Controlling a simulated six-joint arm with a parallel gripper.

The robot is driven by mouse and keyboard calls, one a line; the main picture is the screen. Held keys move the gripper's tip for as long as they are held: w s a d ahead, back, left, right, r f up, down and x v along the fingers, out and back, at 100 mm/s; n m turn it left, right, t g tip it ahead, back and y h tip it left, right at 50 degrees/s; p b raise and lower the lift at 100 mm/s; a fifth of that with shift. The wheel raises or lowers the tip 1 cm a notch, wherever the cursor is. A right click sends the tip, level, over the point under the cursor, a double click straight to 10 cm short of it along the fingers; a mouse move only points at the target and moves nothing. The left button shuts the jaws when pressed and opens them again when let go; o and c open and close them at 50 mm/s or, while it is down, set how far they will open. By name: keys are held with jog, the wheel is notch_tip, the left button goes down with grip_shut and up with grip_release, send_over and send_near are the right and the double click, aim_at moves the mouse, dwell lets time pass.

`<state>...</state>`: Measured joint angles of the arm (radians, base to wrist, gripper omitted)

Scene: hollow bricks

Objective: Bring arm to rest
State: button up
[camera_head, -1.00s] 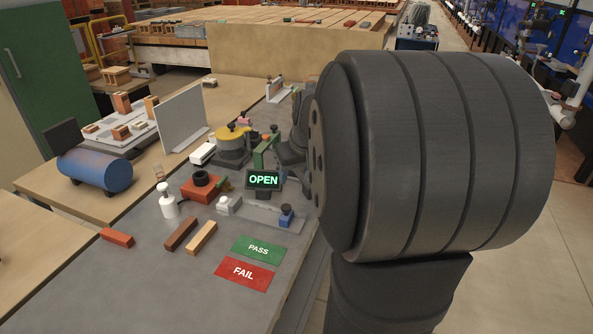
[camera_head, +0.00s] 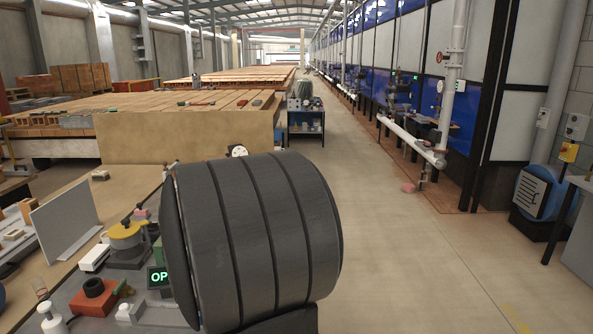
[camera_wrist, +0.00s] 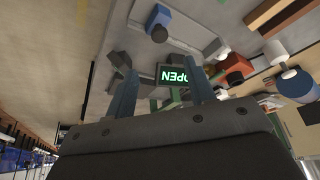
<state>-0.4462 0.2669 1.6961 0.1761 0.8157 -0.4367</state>
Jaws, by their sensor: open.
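My gripper (camera_wrist: 157,70) shows in the wrist view with its two blue fingers apart. Nothing sits between the fingertips. Beyond them is the lit OPEN sign (camera_wrist: 174,76), upside down in this view. In the head view, a big dark ribbed part of my arm covers the lower middle and hides my gripper. The OPEN sign is partly cut off there by my arm, at its left edge (camera_head: 157,277).
The grey bench carries a yellow-topped round device (camera_head: 126,236), a red block-shaped device (camera_head: 95,297) and a white bottle (camera_head: 52,320). An upright grey panel (camera_head: 64,222) stands behind. Open floor (camera_head: 400,260) lies to the right. A cart (camera_head: 305,122) stands further back.

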jog(key=x, duration=1.2)
jog(key=v, duration=1.8)
jog(key=x, duration=1.7)
jog(key=shift+w+a+f, duration=0.1)
jog(key=shift+f, duration=0.25)
jog(key=shift+a+f, duration=0.15)
jog(key=shift+a, duration=0.5)
jog(key=a, duration=1.3)
jog(key=shift+a, duration=0.3)
jog(key=v, duration=1.6)
jog(key=shift+a, duration=0.25)
jog(key=shift+w, duration=0.1)
